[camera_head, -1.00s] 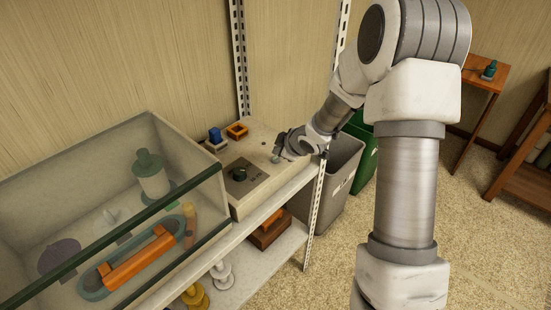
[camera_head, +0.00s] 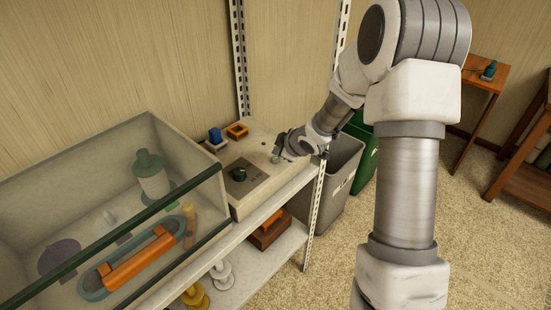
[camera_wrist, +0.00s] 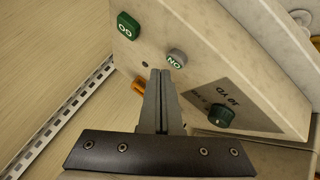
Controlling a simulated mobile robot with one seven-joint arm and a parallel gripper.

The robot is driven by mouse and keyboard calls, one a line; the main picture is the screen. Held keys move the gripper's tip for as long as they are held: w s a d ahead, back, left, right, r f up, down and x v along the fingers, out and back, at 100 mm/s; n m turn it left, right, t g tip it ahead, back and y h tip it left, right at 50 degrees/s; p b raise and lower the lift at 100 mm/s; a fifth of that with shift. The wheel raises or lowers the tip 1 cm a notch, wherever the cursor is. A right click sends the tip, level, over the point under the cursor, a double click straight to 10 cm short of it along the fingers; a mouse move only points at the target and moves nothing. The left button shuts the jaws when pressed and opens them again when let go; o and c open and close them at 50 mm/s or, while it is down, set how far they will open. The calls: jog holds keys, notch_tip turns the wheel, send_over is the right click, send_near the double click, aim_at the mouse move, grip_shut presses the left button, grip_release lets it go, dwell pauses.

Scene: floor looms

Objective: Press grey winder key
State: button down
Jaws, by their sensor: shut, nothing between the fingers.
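The grey key (camera_wrist: 176,58), with pale lettering, sits on the pale control box (camera_wrist: 205,60) in the wrist view. A green key (camera_wrist: 129,26) with white lettering is farther up and left on the same box. My gripper (camera_wrist: 161,72) is shut and empty. Its fingertips are just below and left of the grey key in the picture; I cannot tell whether they touch it. In the head view my gripper (camera_head: 281,152) is low over the right end of the box (camera_head: 240,206); the keys there are too small or hidden to make out surely.
A dark green dial (camera_wrist: 220,115) sits on a grey plate of the box. Blue (camera_head: 215,135) and orange (camera_head: 237,130) pieces stand behind it. A glass-fronted case (camera_head: 60,150) is at left. A grey bin (camera_head: 341,170) stands right of the shelf.

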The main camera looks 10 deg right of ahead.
aim_at(278, 160)
jog(key=shift+f, duration=0.15)
dwell(0.3)
jog(key=shift+f+b, duration=0.3)
jog(key=shift+b, duration=0.05)
jog(key=shift+f+b, duration=0.4)
dwell(0.4)
dwell(0.4)
jog(key=shift+r+p, duration=0.8)
notch_tip(278, 160, up, 5)
jog(key=p, duration=0.5)
jog(key=shift+r, duration=0.1)
